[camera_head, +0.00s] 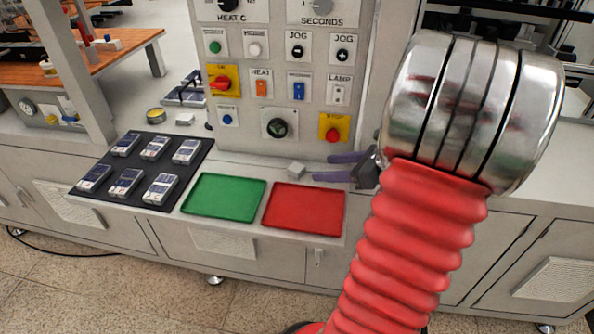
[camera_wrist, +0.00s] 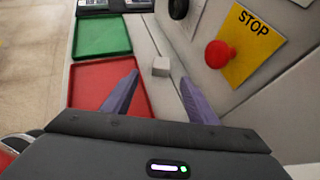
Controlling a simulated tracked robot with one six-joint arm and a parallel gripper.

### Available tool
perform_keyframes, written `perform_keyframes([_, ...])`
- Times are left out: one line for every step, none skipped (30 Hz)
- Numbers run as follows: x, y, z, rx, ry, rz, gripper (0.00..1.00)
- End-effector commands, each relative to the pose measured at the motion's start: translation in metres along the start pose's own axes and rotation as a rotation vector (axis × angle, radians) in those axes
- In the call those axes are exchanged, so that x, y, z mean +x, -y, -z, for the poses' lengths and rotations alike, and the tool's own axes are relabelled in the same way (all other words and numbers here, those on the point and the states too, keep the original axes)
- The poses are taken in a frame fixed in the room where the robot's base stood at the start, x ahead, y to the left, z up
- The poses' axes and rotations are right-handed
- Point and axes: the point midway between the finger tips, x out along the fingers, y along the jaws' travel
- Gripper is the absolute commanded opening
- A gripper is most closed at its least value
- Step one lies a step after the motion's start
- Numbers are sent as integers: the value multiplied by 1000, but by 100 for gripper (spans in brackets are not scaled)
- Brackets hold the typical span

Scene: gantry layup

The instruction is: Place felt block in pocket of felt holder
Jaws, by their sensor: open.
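I cannot make out the felt holder for certain; a small whitish piece (camera_head: 184,119) lies farther left on the counter.
A green tray (camera_head: 223,217) and a red tray (camera_head: 303,230) lie at the counter's front edge. A black mat (camera_head: 146,186) with several devices is at left. The upright control panel (camera_head: 286,80) stands close behind the block, with a red stop button (camera_wrist: 220,54) near my fingers.

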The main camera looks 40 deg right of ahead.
Motion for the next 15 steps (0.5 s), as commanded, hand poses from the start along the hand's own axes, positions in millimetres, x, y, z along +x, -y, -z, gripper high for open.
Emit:
perform_keyframes([9, -1, 0, 1, 0, -4, 53])
perform_keyframes([13, -1, 0, 2, 0, -3, 53])
perform_keyframes([19, -1, 0, 1, 0, -4, 53])
perform_keyframes([24, -1, 0, 1, 0, -5, 53])
perform_keyframes([28, -1, 0, 1, -1, -4, 53])
perform_keyframes([34, -1, 0, 0, -1, -4, 53])
perform_keyframes([38, -1, 0, 0, 0, -4, 53])
perform_keyframes([42, -1, 0, 1, 0, -4, 53])
perform_keyframes([46, 0, 0, 1, 0, -3, 53])
perform_keyframes([48, 0, 0, 0, -1, -2, 53])
perform_keyframes([50, 0, 0, 0, -1, -2, 53])
perform_keyframes([52, 0, 0, 0, -1, -2, 53])
perform_keyframes([53, 0, 0, 0, 0, -1, 53])
perform_keyframes([53, 0, 0, 0, 0, -1, 53])
perform_keyframes([53, 0, 0, 0, 0, 0, 53])
